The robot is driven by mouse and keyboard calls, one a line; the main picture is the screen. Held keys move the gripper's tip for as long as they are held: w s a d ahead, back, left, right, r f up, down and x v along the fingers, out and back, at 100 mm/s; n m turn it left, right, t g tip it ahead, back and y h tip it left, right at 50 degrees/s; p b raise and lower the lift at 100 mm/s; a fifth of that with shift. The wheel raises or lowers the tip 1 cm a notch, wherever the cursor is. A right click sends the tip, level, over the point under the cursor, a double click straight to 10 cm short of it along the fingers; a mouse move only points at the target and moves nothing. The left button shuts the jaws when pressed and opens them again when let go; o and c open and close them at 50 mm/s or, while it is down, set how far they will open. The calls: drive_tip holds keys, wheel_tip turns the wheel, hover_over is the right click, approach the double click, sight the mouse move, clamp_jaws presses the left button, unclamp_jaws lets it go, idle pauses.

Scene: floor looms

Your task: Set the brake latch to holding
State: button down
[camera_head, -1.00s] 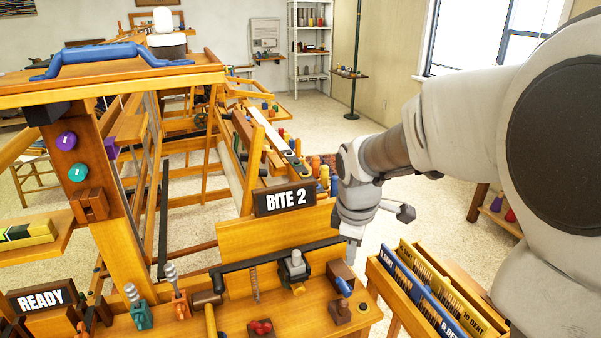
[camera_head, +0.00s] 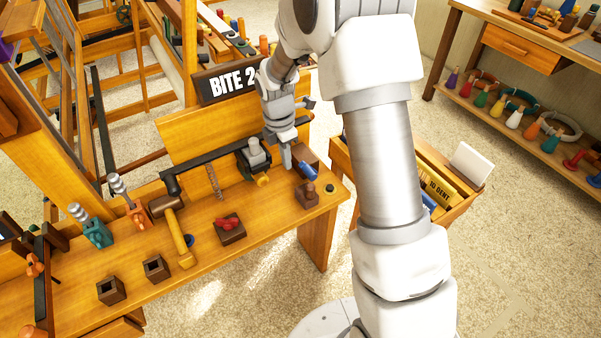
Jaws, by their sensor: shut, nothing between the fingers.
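My gripper (camera_head: 286,164) points down over the right end of the wooden loom bench (camera_head: 215,265). Its fingers look shut and empty. Close to its right is a brown block with a blue lever (camera_head: 308,171), which may be the brake latch; no label confirms it. Just left of my gripper is a dark fixture with a grey block on top (camera_head: 255,153). I cannot tell whether the fingers touch either one. My gripper and wrist partly cover this corner, and the latch's setting cannot be read.
A "BITE 2" sign (camera_head: 230,84) stands behind the bench. A mallet (camera_head: 178,235), a block with a red top (camera_head: 229,229) and small open boxes (camera_head: 111,290) sit to the left. A file crate (camera_head: 452,208) stands right, partly behind my arm.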

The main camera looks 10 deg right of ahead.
sight(313, 175)
drive_tip(key=f+b, duration=0.1)
drive_tip(key=f, duration=0.2)
drive_tip(key=f+b, duration=0.1)
drive_tip(key=f, duration=0.2)
drive_tip(key=f+b, duration=0.1)
drive_tip(key=f, duration=0.3)
drive_tip(key=shift+w+d, duration=0.1)
drive_tip(key=shift+d, duration=0.25)
drive_tip(key=d, duration=0.1)
drive_tip(key=w+d+r, duration=0.1)
drive_tip(key=shift+d+r, duration=0.15)
drive_tip(key=shift+d, duration=0.25)
drive_tip(key=shift+w+d+r, duration=0.1)
drive_tip(key=shift+d+r, duration=0.15)
drive_tip(key=shift+d, duration=0.15)
drive_tip(key=shift+d+r, duration=0.1)
drive_tip(key=shift+r, duration=0.05)
